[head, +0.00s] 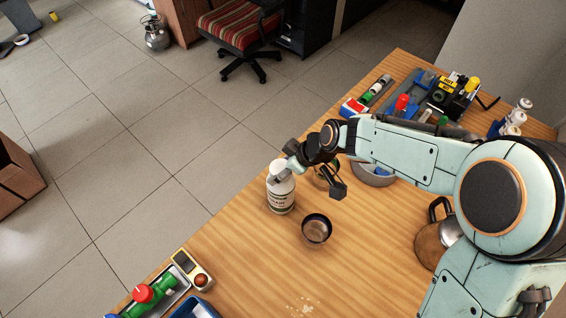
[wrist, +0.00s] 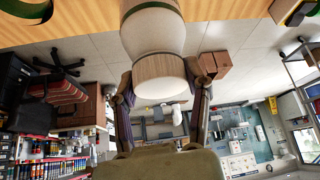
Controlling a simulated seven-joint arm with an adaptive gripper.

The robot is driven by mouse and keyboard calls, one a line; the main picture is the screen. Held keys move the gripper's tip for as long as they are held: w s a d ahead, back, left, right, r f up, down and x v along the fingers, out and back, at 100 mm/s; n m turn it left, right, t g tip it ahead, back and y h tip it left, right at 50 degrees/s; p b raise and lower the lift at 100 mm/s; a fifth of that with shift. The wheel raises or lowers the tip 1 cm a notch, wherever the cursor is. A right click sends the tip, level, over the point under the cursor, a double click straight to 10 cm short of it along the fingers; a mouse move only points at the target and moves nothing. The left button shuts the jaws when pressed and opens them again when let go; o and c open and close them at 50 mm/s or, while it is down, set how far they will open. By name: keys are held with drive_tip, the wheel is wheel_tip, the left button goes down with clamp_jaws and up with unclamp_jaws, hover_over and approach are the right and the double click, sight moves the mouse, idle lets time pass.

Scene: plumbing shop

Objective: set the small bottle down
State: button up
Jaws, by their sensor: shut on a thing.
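The small bottle (head: 281,194) is white with a dark-printed label and appears upright near the table's left edge. I cannot tell whether its base touches the wood. My gripper (head: 314,174) reaches it from the right, at its upper part, and partly covers it. In the wrist view the bottle (wrist: 152,32) comes down from the top edge, with a wood-coloured cap (wrist: 158,72). My gripper (wrist: 160,95) has one finger on each side of the cap and is shut on it. The bottle's base is out of that view.
A dark cup (head: 316,230) stands on the table (head: 250,262) close to the bottle. Tools crowd the far end. A handheld meter (head: 190,268) lies at the near left. Some bare wood lies left of the cup.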

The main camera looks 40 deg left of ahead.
drive_tip(key=o, duration=1.2)
drive_tip(key=shift+f, duration=0.1)
drive_tip(key=v, duration=1.2)
drive_tip(key=s+d+m+t+h, duration=0.25)
drive_tip(key=d+m, duration=0.55)
drive_tip(key=d, duration=0.7)
drive_tip(key=s+d+m, duration=0.3)
drive_tip(key=d, duration=0.1)
drive_tip(key=s+d+m+g+h, duration=0.1)
drive_tip(key=s+d+m, duration=0.2)
drive_tip(key=d+m, duration=0.1)
drive_tip(key=s+d+m+h, duration=0.1)
drive_tip(key=s+d+m, duration=0.2)
drive_tip(key=d+m, duration=0.1)
drive_tip(key=shift+s+d+h, duration=0.1)
drive_tip(key=shift+s+h, duration=0.05)
drive_tip(key=shift+h, duration=0.1)
